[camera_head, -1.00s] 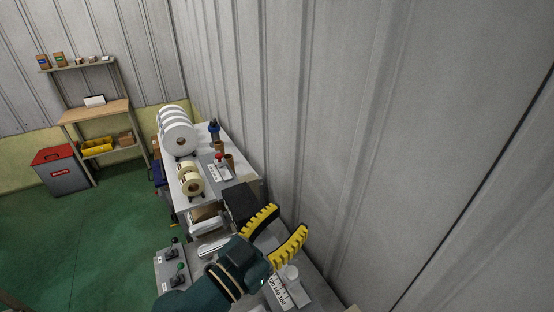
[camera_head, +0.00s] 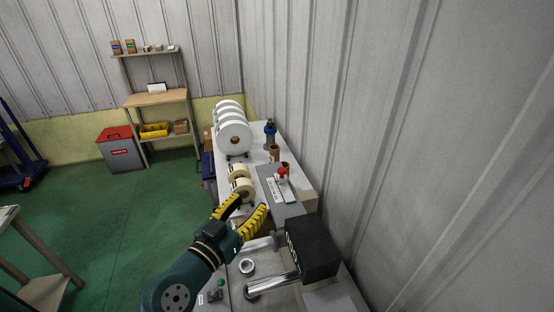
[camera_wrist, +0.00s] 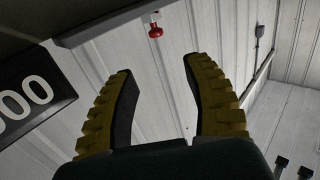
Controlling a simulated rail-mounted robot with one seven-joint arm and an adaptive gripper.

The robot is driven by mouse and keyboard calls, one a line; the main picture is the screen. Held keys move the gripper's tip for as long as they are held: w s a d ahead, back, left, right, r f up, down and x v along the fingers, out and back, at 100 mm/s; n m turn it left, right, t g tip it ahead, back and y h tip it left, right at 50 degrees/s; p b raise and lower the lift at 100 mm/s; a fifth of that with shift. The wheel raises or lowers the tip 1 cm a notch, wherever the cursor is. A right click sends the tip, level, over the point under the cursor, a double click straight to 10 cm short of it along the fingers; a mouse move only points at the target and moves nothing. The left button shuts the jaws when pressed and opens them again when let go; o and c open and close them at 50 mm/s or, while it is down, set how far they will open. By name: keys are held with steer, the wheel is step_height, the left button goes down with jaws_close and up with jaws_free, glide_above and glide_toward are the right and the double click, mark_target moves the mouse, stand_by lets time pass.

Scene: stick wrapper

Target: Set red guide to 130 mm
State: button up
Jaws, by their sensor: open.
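The red guide knob (camera_head: 283,172) stands on a pale plate with dark markings (camera_head: 282,190) on the grey machine top; the markings are too small to read. A red knob (camera_wrist: 155,31) also shows in the wrist view, beyond and between the fingertips. My gripper (camera_head: 250,203) is open and empty, its yellow ribbed fingers to the lower left of the red guide and apart from it. Its spread fingers also fill the wrist view (camera_wrist: 156,72).
A black box with white characters (camera_head: 305,247) stands right of my gripper; a black panel reading "00" (camera_wrist: 35,95) shows in the wrist view. Cream rolls (camera_head: 242,187) lie close beyond the fingers, large white rolls (camera_head: 234,138) farther back. A corrugated wall (camera_head: 400,150) bounds the right.

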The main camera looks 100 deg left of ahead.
mark_target(281, 170)
steer(key=p+x, duration=0.1)
steer(key=x, duration=0.4)
steer(key=p+x, duration=0.2)
steer(key=x, duration=0.3)
steer(key=p+x, duration=0.1)
steer(key=x, duration=0.4)
steer(key=shift+w+d+r, duration=0.1)
steer(key=shift+w+r, duration=0.05)
steer(key=shift+w, duration=0.15)
steer(key=shift+o, duration=0.2)
jaws_close()
